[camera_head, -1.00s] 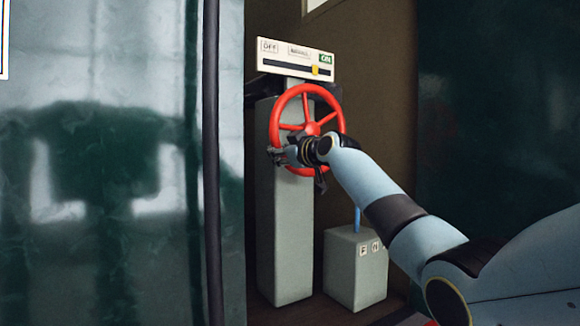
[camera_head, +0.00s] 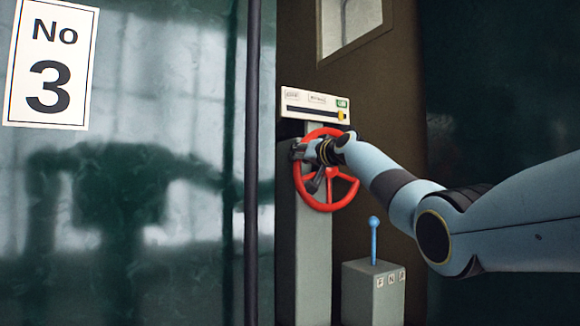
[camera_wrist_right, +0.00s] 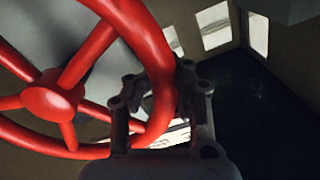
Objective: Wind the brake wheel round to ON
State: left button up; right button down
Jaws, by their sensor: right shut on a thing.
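The red brake wheel (camera_head: 303,190) stands on a grey post (camera_head: 313,255). My right gripper (camera_head: 299,151) is shut on its rim at the upper left, and my wrist hides part of the wheel. In the right wrist view the fingers (camera_wrist_right: 160,97) straddle the rim, with the wheel hub (camera_wrist_right: 50,102) to the left. Above the wheel is a white indicator plate (camera_head: 300,108) with a dark slot. Its yellow pointer (camera_head: 341,115) sits at the slot's right end, under the green ON label (camera_head: 342,103). My left gripper is not in view.
A grey box (camera_head: 362,295) with a blue lever (camera_head: 373,240) and F, N labels stands low to the right of the post. A dark vertical pole (camera_head: 252,150) and glossy green panel (camera_head: 150,240) with a No 3 sign (camera_head: 50,65) are to the left.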

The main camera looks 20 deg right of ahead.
jog(key=shift+w+d+r+m+p, duration=0.1)
jog(key=shift+d+r+m+p, duration=0.2)
jog(key=shift+m, duration=0.25)
jog(key=shift+d+r+m+p, duration=0.1)
jog(key=shift+d+r+m, duration=0.1)
jog(key=shift+r+m, duration=0.3)
jog(key=shift+f, duration=0.1)
jog(key=c, duration=1.7)
grip_release()
jog(key=shift+d, duration=0.15)
jog(key=shift+c, duration=0.2)
jog(key=o, duration=0.4)
jog(key=shift+s+d+r, duration=0.2)
jog(key=shift+s+r, duration=0.15)
jog(key=shift+s, duration=0.35)
jog(key=shift+o, duration=1.2)
jog(key=shift+s+d, duration=0.1)
jog(key=shift+w+a, duration=0.25)
jog(key=shift+w, duration=0.1)
jog(key=s+d, duration=0.1)
jog(key=s, duration=1.1)
jog(key=shift+d+f, duration=0.2)
jog(key=shift+d, duration=0.05)
